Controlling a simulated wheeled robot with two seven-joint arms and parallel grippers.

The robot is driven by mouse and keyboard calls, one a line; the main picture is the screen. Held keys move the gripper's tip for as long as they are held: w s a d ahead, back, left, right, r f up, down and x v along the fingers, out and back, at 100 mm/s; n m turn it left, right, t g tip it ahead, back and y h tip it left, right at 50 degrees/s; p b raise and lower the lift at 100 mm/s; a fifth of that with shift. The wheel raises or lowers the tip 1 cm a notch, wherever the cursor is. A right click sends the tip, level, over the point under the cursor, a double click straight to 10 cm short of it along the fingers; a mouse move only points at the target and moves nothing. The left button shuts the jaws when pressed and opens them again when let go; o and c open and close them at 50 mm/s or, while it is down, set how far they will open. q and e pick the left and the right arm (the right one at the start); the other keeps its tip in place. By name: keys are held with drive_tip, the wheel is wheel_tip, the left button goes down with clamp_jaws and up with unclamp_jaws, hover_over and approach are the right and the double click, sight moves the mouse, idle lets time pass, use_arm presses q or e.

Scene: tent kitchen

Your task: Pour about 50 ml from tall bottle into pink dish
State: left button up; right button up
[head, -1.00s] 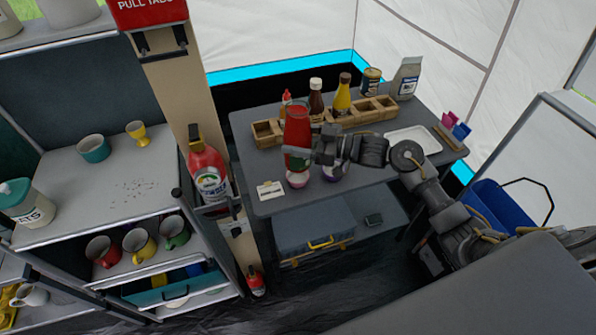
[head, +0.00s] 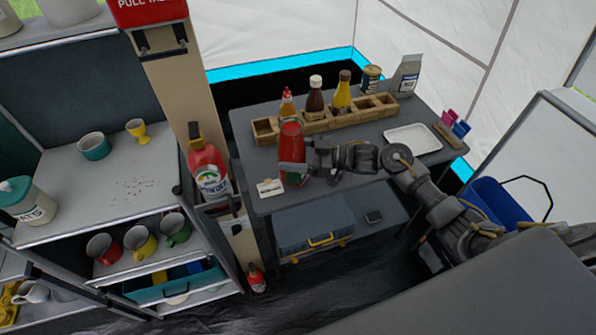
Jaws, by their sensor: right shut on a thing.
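A tall red bottle (head: 291,143) is held by my right gripper (head: 293,168) over the front left part of the grey table (head: 365,159). The gripper is shut around its lower part. The bottle looks close to upright, and whether its base touches the table is unclear. The pink dish cannot be made out now; the bottle and gripper cover the place where it showed earlier. Any liquid is too small to tell. My left gripper is not in view.
A white tray (head: 412,138) lies to the right. A small card (head: 270,188) lies at the front left edge. A fire extinguisher (head: 208,172) hangs left of the table.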

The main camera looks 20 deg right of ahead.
sight(297, 174)
drive_tip(key=shift+s+a+f+m+y+p, duration=0.35)
drive_tip(key=shift+s+a+m, duration=0.2)
drive_tip(key=shift+m, duration=0.35)
drive_tip(key=f, duration=0.1)
drive_tip(key=f+m+b, duration=0.1)
drive_tip(key=s+f+m, duration=0.1)
drive_tip(key=shift+a+f+t+b, duration=0.15)
drive_tip(key=shift+a+t+b, duration=0.2)
drive_tip(key=shift+a+t, duration=0.05)
drive_tip(key=shift+s+a+r+m+t+p, duration=0.25)
drive_tip(key=shift+s+m+t+p, duration=0.05)
drive_tip(key=shift+m+p, duration=0.3)
drive_tip(key=shift+s+a+f+m+t+y+p, duration=0.15)
drive_tip(key=shift+s+a+m, duration=0.1)
drive_tip(key=shift+m, duration=0.4)
drive_tip(key=shift+s+a+f+m+t+p, duration=0.1)
drive_tip(key=shift+s+a+f+m+t, duration=0.15)
drive_tip(key=shift+m, duration=0.45)
drive_tip(key=shift+s+a+f+m+t+y+p, duration=0.15)
drive_tip(key=shift+s+m, duration=0.1)
drive_tip(key=shift+m, duration=0.4)
drive_tip(key=shift+s+a+f+m+t, duration=0.15)
drive_tip(key=shift+m, duration=0.4)
drive_tip(key=shift+s+a+f+m+t, duration=0.1)
drive_tip(key=shift+s+f+m, duration=0.05)
drive_tip(key=shift+m, duration=0.4)
drive_tip(key=shift+w+d+f+m, duration=0.15)
drive_tip(key=shift+w+d+m, duration=0.1)
drive_tip(key=shift+d+m, duration=0.1)
